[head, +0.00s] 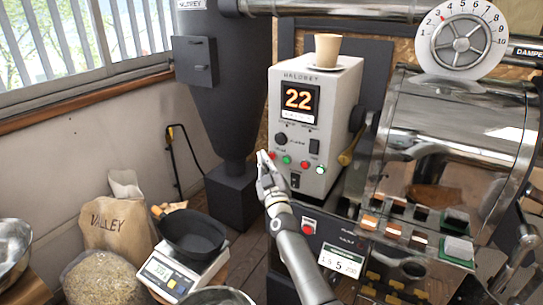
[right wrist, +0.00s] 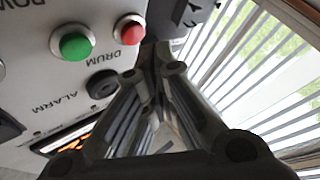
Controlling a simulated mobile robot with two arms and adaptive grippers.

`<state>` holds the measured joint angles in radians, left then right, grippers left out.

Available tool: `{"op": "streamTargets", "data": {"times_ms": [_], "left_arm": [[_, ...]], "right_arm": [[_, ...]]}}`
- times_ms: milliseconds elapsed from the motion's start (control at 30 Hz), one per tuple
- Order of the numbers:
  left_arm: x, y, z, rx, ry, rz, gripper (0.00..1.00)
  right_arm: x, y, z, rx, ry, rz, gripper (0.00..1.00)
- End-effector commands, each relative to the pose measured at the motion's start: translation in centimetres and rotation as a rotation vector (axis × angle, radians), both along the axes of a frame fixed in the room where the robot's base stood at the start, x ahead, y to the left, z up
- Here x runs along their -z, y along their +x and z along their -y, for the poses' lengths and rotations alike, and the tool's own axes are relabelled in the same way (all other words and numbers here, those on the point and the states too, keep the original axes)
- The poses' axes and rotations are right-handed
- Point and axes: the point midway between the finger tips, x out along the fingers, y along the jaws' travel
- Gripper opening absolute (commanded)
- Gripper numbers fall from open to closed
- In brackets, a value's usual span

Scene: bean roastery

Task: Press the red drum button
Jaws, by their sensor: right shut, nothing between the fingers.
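The red drum button (head: 272,155) is the leftmost in the row on the front of the pale control box (head: 335,105). In the right wrist view the red button (right wrist: 130,30) sits beside a green button (right wrist: 75,42), with the word DRUM printed by them, upside down. My right gripper (head: 263,156) is shut and empty, its fingertips just left of the red button in the head view. In the right wrist view the fingertips (right wrist: 155,50) are below and right of it, near the box's edge. I cannot tell the remaining depth gap. My left gripper is out of view.
Another red button (head: 304,164) and a lit button (head: 320,169) are in the same row. A cup (head: 327,48) stands on the box. A black pan (head: 193,233) is on a scale at lower left. The glass-fronted drum (head: 450,135) is at right.

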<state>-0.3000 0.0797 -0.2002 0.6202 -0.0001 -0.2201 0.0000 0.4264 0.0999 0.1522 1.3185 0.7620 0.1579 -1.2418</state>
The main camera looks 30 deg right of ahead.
Motion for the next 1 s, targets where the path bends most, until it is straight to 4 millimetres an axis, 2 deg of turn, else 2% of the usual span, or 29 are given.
{"op": "streamTargets", "data": {"times_ms": [233, 633, 1000], "left_arm": [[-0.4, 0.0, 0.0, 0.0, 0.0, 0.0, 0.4], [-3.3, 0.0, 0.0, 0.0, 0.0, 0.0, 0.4], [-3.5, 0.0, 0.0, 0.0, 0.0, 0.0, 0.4]], "right_arm": [[-0.1, -0.2, -0.4, -0.001, 0.0, -0.001, 0.0], [-0.2, -2.1, -3.7, -0.002, 0.001, -0.002, 0.0], [0.0, -2.5, -4.3, 0.0, 0.0, 0.001, 0.0]]}}
